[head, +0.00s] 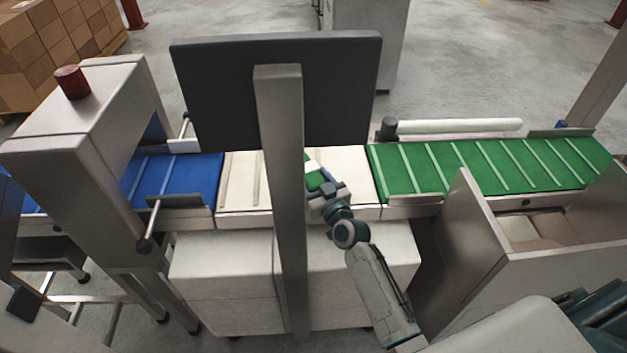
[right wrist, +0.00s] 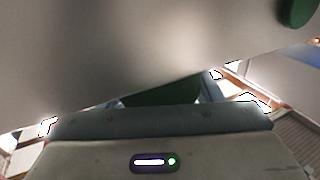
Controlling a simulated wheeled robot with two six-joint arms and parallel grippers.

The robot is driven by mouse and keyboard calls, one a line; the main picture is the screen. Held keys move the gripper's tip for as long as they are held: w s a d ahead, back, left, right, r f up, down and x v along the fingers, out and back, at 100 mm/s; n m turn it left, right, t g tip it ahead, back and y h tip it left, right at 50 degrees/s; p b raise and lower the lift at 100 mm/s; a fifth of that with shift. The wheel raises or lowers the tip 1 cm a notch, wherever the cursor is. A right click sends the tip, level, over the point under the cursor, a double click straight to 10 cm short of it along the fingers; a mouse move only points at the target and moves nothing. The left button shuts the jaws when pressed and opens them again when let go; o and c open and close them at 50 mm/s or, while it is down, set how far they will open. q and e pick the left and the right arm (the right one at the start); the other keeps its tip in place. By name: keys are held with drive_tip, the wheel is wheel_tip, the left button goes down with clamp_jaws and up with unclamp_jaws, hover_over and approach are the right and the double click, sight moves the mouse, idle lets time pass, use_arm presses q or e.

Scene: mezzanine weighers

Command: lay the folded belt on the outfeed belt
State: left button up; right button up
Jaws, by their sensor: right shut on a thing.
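My right gripper (head: 318,184) is shut on a small green piece, the folded belt (head: 314,174), over the white middle belt and just right of the grey post. The post hides part of this area, and I cannot tell whether the piece touches the white belt. In the right wrist view the folded belt (right wrist: 165,93) shows as a dark green patch just beyond the gripper body. The outfeed belt (head: 470,166), green with pale cross cleats, runs to the right of the white belt. Its top looks bare. My left gripper is not in view.
The upright grey post (head: 283,200) stands close by the gripper. A dark panel (head: 220,95) stands behind the white belt (head: 360,178). A blue belt (head: 175,180) lies left. A metal bin (head: 455,240) stands in front of the outfeed belt. A pale roller (head: 455,126) lies along its back.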

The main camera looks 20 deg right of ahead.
drive_tip(key=o, duration=0.7)
drive_tip(key=shift+f, duration=0.15)
drive_tip(key=o, duration=0.4)
drive_tip(key=shift+o, duration=0.2)
drive_tip(key=shift+r, duration=0.2)
